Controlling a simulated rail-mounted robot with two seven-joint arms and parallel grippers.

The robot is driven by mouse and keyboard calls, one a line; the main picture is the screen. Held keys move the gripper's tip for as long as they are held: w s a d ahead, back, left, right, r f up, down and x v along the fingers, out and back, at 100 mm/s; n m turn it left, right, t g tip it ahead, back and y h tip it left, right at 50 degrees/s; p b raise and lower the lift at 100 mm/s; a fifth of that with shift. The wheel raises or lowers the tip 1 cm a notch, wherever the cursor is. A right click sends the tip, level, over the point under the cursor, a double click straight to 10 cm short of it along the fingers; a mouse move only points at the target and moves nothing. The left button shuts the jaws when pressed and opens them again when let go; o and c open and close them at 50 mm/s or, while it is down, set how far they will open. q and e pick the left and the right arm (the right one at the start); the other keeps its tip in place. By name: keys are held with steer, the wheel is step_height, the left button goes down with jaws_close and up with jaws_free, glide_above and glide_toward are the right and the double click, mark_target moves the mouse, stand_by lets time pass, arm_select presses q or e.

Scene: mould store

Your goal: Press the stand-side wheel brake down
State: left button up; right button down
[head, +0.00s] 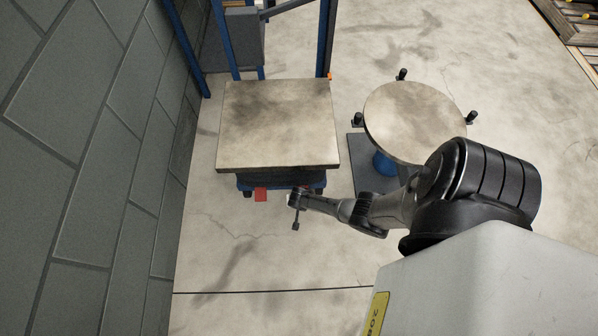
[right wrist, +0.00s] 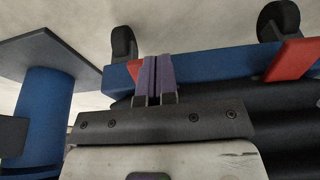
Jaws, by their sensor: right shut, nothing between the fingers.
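The trolley (head: 277,182) has a blue base below a worn square top. One red brake pedal (head: 261,195) shows at its left front in the head view; it is at the right in the right wrist view (right wrist: 295,59). The stand-side brake pedal (right wrist: 193,67) is red and mostly hidden behind my right fingers (right wrist: 155,62), which show purple and shut, empty. In the head view my right gripper (head: 295,198) is at the trolley's front right corner and covers that pedal. Contact between fingers and pedal cannot be told. My left gripper is in neither view.
A round-topped stand (head: 415,122) with a blue column stands right of the trolley. A blue frame (head: 325,40) is behind the trolley. A grey block wall (head: 90,150) runs along the left. The floor in front of the trolley is clear.

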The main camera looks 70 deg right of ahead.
steer(key=p+v, duration=0.8)
steer(key=v, duration=0.4)
steer(key=shift+r+p, duration=0.25)
steer(key=shift+p, duration=0.1)
